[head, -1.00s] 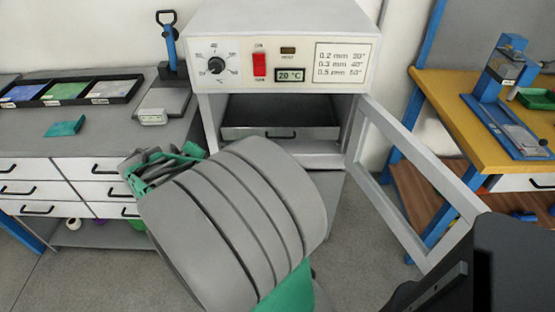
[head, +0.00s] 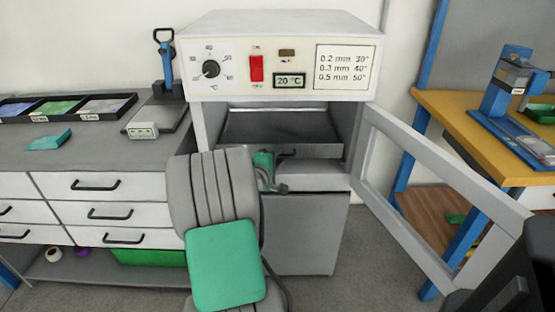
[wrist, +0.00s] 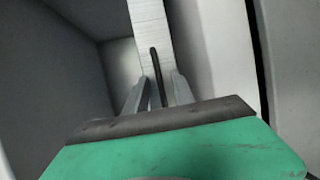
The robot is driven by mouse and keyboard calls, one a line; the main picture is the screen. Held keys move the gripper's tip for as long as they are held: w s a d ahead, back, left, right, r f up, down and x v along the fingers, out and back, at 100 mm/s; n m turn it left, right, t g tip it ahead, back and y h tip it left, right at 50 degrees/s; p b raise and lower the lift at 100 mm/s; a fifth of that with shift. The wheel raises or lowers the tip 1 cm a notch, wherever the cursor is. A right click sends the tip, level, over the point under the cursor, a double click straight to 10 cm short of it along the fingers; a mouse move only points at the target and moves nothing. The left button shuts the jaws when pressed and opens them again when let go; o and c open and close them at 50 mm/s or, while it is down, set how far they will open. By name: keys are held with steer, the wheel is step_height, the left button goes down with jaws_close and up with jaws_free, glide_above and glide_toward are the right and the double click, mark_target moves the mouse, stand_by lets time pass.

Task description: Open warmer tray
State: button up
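The warmer (head: 278,30) is a white box with its glazed-frame door (head: 420,170) swung wide open to the right. Its grey metal tray (head: 325,151) sits in the opening, with a dark bar handle (head: 290,154) on its front. My gripper (head: 278,172) is at the left part of the tray front, close to the handle. In the wrist view, the tray front is a pale upright strip (wrist: 150,22). The dark handle (wrist: 155,62) runs between the two fingers of my gripper (wrist: 160,82), which look apart; contact with the handle cannot be made out.
The open door's frame stands out to the right of my arm. A yellow-topped table (head: 460,120) with a blue press is at the right.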

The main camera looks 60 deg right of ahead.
steer(key=shift+c, duration=0.3)
jaws_close()
stand_by(1.0)
